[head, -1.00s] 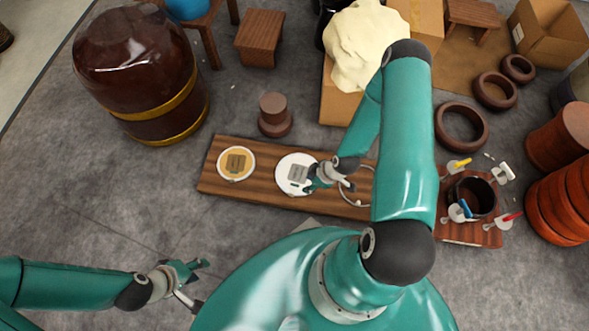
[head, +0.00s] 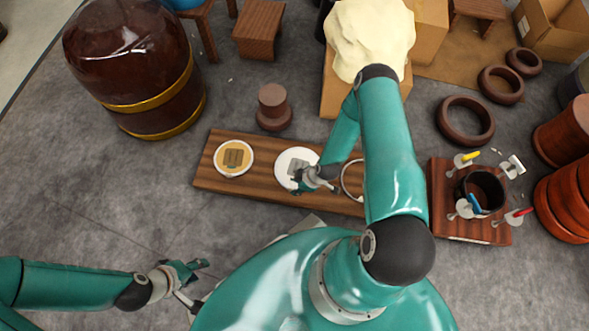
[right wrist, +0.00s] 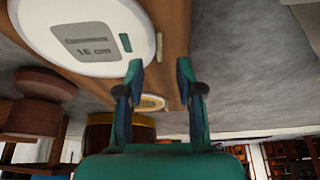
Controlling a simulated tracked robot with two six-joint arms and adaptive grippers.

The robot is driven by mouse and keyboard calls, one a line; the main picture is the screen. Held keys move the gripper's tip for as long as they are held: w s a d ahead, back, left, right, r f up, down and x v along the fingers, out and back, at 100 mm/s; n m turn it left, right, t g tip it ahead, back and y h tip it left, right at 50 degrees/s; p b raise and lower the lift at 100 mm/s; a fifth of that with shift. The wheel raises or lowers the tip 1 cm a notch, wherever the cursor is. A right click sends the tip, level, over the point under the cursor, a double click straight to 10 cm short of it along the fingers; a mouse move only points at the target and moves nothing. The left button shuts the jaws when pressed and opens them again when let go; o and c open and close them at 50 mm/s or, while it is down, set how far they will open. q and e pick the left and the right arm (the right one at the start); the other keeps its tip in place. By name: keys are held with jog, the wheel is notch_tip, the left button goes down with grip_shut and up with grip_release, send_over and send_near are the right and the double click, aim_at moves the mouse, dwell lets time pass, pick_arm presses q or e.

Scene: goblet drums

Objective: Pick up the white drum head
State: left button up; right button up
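The white drum head (head: 289,158) lies flat on a wooden board (head: 262,191), with a grey label on it. It also shows large at the upper left of the right wrist view (right wrist: 45,22), where the label reads "16 cm". My right gripper (head: 302,186) is at the lower right edge of the white drum head and covers part of it. In the right wrist view its fingers (right wrist: 160,75) are apart with nothing between them, the left finger close to the drum head's rim; contact cannot be told. My left gripper (head: 197,281) is open and empty at the lower left.
A tan drum head (head: 233,158) lies left on the same board, and a ring (head: 352,178) lies right, partly behind my right arm. A stand with a black cup (head: 483,188) and coloured tools is further right. A brown stepped block (head: 273,106) stands behind the board.

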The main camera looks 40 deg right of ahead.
jog(key=b+x, duration=0.2)
jog(key=x, duration=0.2)
jog(key=shift+f, duration=0.4)
jog(key=shift+r, duration=0.1)
grip_shut()
